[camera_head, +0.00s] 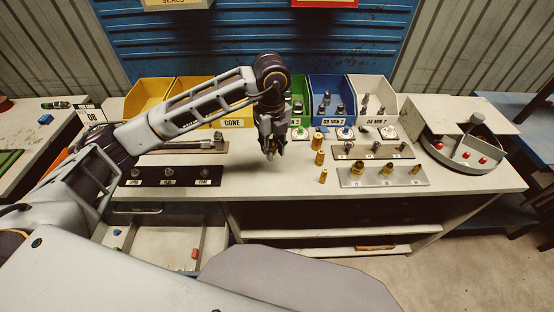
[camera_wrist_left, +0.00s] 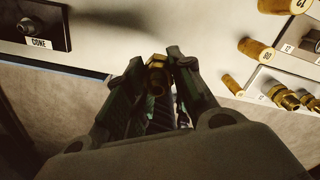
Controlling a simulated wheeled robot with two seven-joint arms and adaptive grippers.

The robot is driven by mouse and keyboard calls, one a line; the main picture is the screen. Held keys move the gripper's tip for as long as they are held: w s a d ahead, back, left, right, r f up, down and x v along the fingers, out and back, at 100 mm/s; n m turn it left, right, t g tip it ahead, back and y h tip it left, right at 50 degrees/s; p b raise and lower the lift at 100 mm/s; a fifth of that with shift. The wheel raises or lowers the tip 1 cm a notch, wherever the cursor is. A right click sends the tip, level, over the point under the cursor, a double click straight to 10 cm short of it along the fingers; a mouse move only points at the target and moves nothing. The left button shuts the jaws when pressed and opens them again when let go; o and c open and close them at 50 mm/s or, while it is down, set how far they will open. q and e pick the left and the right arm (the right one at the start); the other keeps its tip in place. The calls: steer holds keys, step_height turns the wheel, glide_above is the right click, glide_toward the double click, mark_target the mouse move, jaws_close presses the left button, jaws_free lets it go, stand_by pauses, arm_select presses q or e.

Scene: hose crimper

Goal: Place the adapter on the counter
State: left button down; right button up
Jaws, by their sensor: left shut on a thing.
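My left gripper (camera_head: 272,150) hangs over the middle of the pale counter (camera_head: 270,184), pointing down, near the counter's front edge. In the left wrist view the gripper (camera_wrist_left: 154,68) is shut on a brass adapter (camera_wrist_left: 156,78) with a hex body. The adapter sits between the two fingertips, its lower part hidden by the fingers. In the head view the adapter is mostly hidden by the gripper. I cannot tell whether it touches the counter. My right gripper is not in view.
Several loose brass pieces (camera_head: 323,176) stand just right of the gripper. A metal plate with brass fittings (camera_head: 346,180) lies farther right, and a black plate (camera_head: 142,182) lies left. Bins (camera_head: 330,90) line the back. The counter between the black plate and brass pieces is clear.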

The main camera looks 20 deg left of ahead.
arm_select(q)
steer(key=shift+f, duration=0.1)
stand_by(0.3)
glide_above(274, 175)
steer(key=shift+w+a+f, duration=0.1)
steer(key=shift+f, duration=2.95)
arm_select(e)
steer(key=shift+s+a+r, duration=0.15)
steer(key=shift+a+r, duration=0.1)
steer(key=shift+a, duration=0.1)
arm_select(q)
steer(key=shift+f+p, duration=0.4)
steer(key=shift+f, duration=1.45)
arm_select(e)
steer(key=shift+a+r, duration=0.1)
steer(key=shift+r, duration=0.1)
arm_select(q)
steer(key=shift+f, duration=0.15)
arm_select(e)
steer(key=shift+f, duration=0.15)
arm_select(q)
steer(key=c, duration=1.2)
jaws_free()
steer(key=shift+c, duration=0.2)
